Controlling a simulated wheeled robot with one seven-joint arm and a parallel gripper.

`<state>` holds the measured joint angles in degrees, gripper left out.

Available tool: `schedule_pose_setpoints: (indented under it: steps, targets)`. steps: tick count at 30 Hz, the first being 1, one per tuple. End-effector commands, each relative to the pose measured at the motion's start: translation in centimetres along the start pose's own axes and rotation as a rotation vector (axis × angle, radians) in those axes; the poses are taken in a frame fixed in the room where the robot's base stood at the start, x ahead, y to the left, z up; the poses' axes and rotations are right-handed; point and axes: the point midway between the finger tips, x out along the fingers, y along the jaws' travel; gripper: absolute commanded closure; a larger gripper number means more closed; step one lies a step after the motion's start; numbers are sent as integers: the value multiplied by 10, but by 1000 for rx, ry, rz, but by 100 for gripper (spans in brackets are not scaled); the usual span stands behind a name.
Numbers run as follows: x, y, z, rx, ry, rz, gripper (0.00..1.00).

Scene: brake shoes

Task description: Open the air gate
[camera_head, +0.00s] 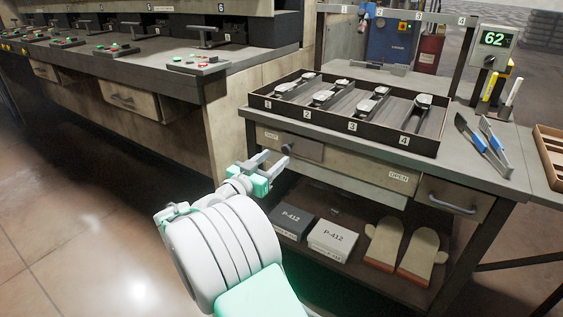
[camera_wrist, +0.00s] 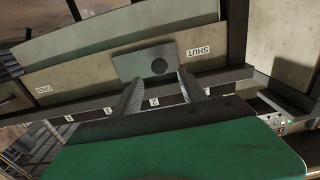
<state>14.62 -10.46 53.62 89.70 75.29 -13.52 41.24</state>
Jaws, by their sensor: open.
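The air gate appears to be the long pale sliding panel (camera_head: 350,165) on the bench front, with a SHUT label (camera_head: 271,136) at its left and an OPEN label (camera_head: 399,177) at its right. Contact cannot be told.
A divided tray (camera_head: 345,138) of brake shoes stands on the bench top. A drawer (camera_head: 453,196) is at right. Boxes (camera_head: 331,237) and oven mitts (camera_head: 403,252) lie on the lower shelf. A second bench (camera_head: 150,105) stands left; the floor (camera_head: 90,220) in front is clear.

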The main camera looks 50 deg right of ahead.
Motion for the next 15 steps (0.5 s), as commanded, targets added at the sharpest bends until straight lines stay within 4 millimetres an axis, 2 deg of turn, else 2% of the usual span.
schedule_pose_setpoints:
  steps: [3,6,10,15]
  targets:
    - [25,2,2,0,-1,5,51]
    - [40,1,2,-1,-2,3,51]
    - [49,0,1,-1,-2,0,51]
    - [49,0,0,-2,-3,-1,51]
